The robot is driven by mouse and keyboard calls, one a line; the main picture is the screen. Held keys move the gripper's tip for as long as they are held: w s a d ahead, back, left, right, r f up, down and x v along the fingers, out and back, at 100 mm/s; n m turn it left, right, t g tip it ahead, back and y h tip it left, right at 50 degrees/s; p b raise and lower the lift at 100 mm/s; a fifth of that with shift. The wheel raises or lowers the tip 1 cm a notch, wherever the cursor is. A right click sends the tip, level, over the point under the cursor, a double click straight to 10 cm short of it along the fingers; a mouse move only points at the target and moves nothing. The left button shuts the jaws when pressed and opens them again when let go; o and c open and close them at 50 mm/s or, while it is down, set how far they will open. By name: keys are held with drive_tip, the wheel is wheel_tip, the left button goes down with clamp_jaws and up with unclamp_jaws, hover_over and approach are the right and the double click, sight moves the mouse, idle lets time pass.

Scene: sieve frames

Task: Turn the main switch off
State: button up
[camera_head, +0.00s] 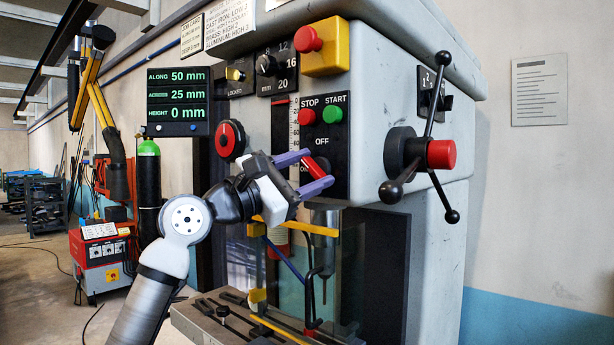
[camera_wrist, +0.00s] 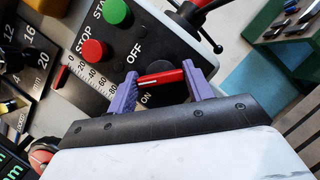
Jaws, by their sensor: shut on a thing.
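The main switch is on the black panel (camera_head: 331,118) with the STOP and START buttons. Its red handle (camera_head: 318,164) also shows in the wrist view (camera_wrist: 163,77). My gripper (camera_head: 308,172) has its two purple fingers on either end of the handle, and it also shows in the wrist view (camera_wrist: 160,76). The gripper is shut on the handle. The handle lies slanted between the OFF and ON labels in the head view, with a white mark near its left end in the wrist view. The fingers partly hide the dial and the ON label.
The red STOP button (camera_head: 307,117) and green START button (camera_head: 333,114) sit just above. A red mushroom button (camera_head: 308,38) on a yellow box is higher. A lever wheel (camera_head: 438,154) projects to the right. A chuck (camera_head: 326,220) hangs below the panel.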

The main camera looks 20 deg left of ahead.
drive_tip(key=m+g, duration=0.1)
drive_tip(key=m, duration=0.2)
drive_tip(key=m+g+p, duration=0.1)
drive_tip(key=m, duration=0.2)
drive_tip(key=shift+r+m+g+h, duration=0.15)
drive_tip(key=shift+m+g+h, duration=0.15)
drive_tip(key=shift+g, duration=0.1)
drive_tip(key=shift+m+g+y+p, duration=0.4)
drive_tip(key=shift+m+g+p, duration=0.35)
drive_tip(key=shift+m, duration=1.35)
drive_tip(key=o, duration=1)
drive_tip(key=shift+a, duration=0.1)
drive_tip(key=b+v, duration=0.3)
drive_tip(key=v, duration=1)
drive_tip(key=shift+s+a, duration=0.25)
